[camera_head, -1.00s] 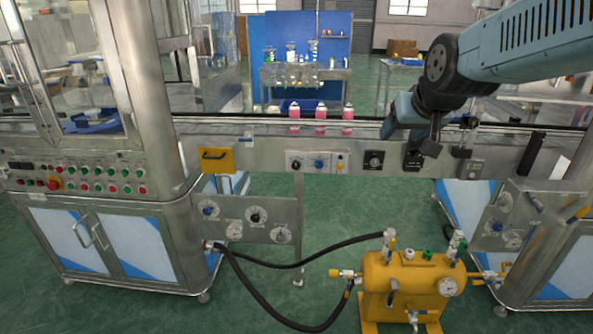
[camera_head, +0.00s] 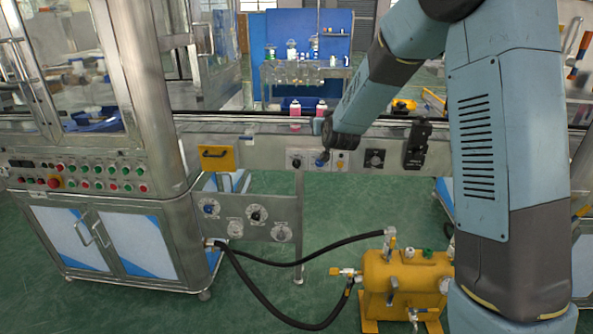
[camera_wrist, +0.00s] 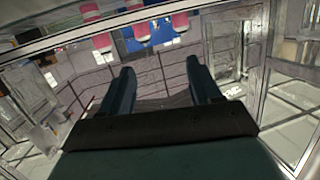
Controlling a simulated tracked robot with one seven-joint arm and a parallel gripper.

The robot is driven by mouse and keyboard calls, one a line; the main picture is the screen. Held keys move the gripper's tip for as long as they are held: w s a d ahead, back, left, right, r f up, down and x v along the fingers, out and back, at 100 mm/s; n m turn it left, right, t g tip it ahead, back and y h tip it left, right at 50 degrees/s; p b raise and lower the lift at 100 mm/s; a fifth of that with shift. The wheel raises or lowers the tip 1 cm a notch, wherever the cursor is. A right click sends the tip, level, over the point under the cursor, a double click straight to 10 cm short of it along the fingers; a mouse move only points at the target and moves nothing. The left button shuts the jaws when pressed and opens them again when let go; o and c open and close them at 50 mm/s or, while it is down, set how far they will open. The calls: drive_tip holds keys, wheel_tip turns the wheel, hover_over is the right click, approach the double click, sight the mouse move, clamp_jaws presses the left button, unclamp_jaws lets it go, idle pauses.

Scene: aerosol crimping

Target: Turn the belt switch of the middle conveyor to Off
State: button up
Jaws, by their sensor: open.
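The middle conveyor's front rail (camera_head: 262,158) carries a small control panel with a black rotary knob (camera_head: 296,163), a blue knob (camera_head: 321,160) and a yellow-and-white button (camera_head: 340,164). Labels are too small to read, so I cannot tell which knob is the belt switch. In the head view my dark wrist end hangs close to the blue knob; my fingers are not clear there and contact cannot be told. In the wrist view my gripper (camera_wrist: 160,76) is open, with nothing between its two fingers. No knob is clear in that view.
Pink bottles (camera_head: 295,111) stand on the belt just behind the panel. A black dial (camera_head: 375,159) and a dark device (camera_head: 417,145) sit on the rail further right. A yellow tank (camera_head: 400,285) with black hoses stands below. My arm hides the right side.

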drive_tip(key=w+a+f+t, duration=0.2)
drive_tip(key=w+a+f, duration=0.2)
drive_tip(key=f, duration=0.3)
drive_tip(key=m+t+h, duration=0.2)
drive_tip(key=t+h, duration=0.2)
drive_tip(key=t, duration=0.1)
approach(296, 166)
drive_tip(key=x, duration=0.8)
drive_tip(key=shift+w+r, duration=0.2)
drive_tip(key=shift+c, duration=0.4)
drive_tip(key=c, duration=1)
drive_tip(key=shift+o, duration=0.2)
